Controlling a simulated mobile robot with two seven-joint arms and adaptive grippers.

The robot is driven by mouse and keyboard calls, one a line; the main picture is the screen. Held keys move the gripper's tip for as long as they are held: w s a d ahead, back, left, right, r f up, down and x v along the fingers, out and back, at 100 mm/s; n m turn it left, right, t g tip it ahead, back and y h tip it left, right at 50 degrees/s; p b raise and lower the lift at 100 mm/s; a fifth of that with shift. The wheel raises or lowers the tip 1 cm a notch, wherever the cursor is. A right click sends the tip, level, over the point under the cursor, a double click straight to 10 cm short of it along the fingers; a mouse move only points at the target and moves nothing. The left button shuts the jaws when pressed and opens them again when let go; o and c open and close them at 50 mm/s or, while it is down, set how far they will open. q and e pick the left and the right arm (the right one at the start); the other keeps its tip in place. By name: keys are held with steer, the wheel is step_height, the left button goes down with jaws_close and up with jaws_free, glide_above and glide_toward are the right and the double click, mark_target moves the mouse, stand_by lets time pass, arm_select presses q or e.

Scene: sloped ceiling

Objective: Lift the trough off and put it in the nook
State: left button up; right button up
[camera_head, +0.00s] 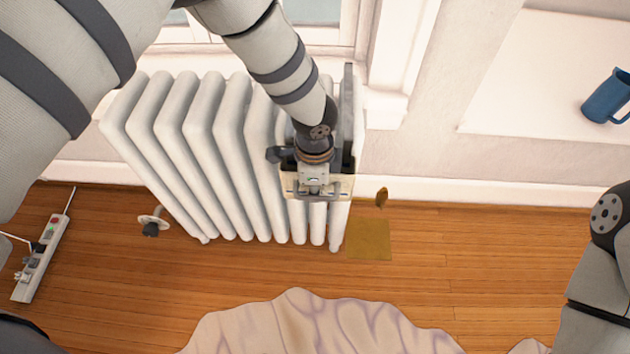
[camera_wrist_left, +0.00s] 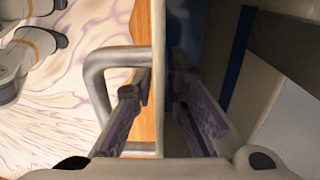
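The trough (camera_head: 342,187) is a pale, narrow box at the front right end of the white radiator (camera_head: 215,140). My left gripper (camera_head: 316,190) is over it and hides much of it. In the left wrist view, a thin upright wall (camera_wrist_left: 158,50) with a grey loop handle (camera_wrist_left: 95,75) runs between the fingers of my left gripper (camera_wrist_left: 160,95). The fingers stand apart, one on each side of that wall, with narrow gaps showing. A pale ledge or recess (camera_head: 530,100) lies at the right; I cannot tell for sure that it is the nook. My right gripper is out of view.
An ochre square (camera_head: 370,240) lies on the wood floor right of the radiator. A power strip (camera_head: 42,258) is at the left, and a marbled pale shape (camera_head: 300,325) fills the bottom middle.

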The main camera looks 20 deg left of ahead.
arm_select(q)
jaws_close()
steer(key=shift+r, duration=0.15)
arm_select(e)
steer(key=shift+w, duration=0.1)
arm_select(q)
steer(key=shift+r+p, duration=1.3)
steer(key=shift+r, duration=1.45)
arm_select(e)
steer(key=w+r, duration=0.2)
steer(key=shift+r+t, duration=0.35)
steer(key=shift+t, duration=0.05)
arm_select(q)
steer(key=shift+f, duration=0.1)
